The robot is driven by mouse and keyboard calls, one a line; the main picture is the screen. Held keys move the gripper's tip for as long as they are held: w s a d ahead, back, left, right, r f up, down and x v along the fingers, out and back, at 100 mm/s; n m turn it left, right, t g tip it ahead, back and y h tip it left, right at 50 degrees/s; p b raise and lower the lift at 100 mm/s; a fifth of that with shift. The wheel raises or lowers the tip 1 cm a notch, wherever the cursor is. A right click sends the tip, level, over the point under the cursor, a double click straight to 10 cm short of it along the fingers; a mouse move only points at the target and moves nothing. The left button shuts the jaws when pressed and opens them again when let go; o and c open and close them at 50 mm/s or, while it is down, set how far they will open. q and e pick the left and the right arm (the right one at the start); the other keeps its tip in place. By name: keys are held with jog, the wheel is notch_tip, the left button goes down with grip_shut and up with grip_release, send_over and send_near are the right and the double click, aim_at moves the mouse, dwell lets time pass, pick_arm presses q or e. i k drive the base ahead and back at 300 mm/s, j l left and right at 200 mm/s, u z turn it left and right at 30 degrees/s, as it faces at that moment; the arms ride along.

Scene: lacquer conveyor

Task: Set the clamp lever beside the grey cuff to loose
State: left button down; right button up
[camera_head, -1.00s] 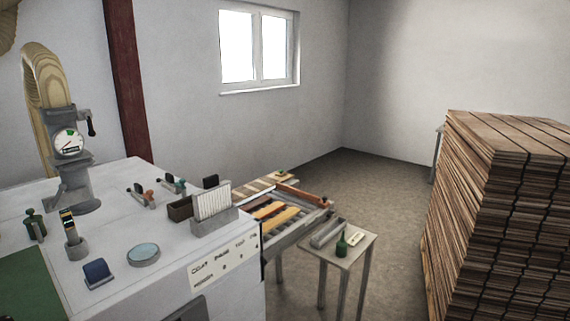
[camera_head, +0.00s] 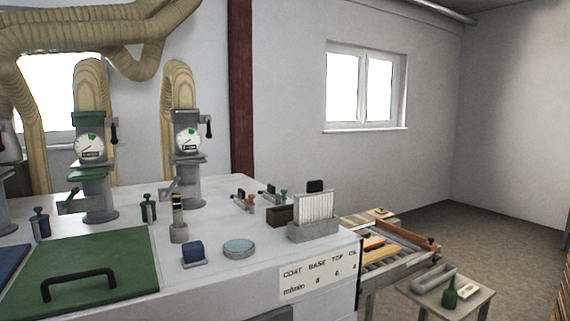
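The grey cuff (camera_head: 186,165) stands upright on the white machine top, under a ribbed tan hose. It carries a round white gauge (camera_head: 188,139) with a green sector. A small black-handled lever (camera_head: 209,127) is at its upper right, and a grey lever-like part (camera_head: 170,187) sticks out at its lower left. I cannot tell which of the two is the clamp lever, or its setting. A green-banded cuff (camera_head: 93,172) with a similar gauge and black lever (camera_head: 114,131) stands to the left. Neither of my grippers is in view.
A green lid (camera_head: 115,245) with a black handle lies at the front left. A blue block (camera_head: 194,254), round dish (camera_head: 238,247) and card holder (camera_head: 313,215) stand on the machine top. A conveyor (camera_head: 385,245) and small table (camera_head: 460,305) are at the right.

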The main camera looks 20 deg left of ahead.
aim_at(208, 119)
jog(key=u, duration=0.4)
jog(key=l+u, duration=0.15)
jog(key=u, duration=0.3)
jog(key=l+u, duration=0.1)
jog(key=u, duration=0.3)
jog(key=l+u, duration=0.3)
jog(key=k+l+u, duration=0.15)
jog(key=l+u, duration=0.15)
jog(key=l, duration=0.2)
jog(key=k+l+u, duration=0.1)
jog(key=l+u, duration=0.2)
jog(key=k+l, duration=0.15)
jog(key=l, duration=0.2)
jog(key=k+l, duration=0.15)
jog(key=l, duration=0.25)
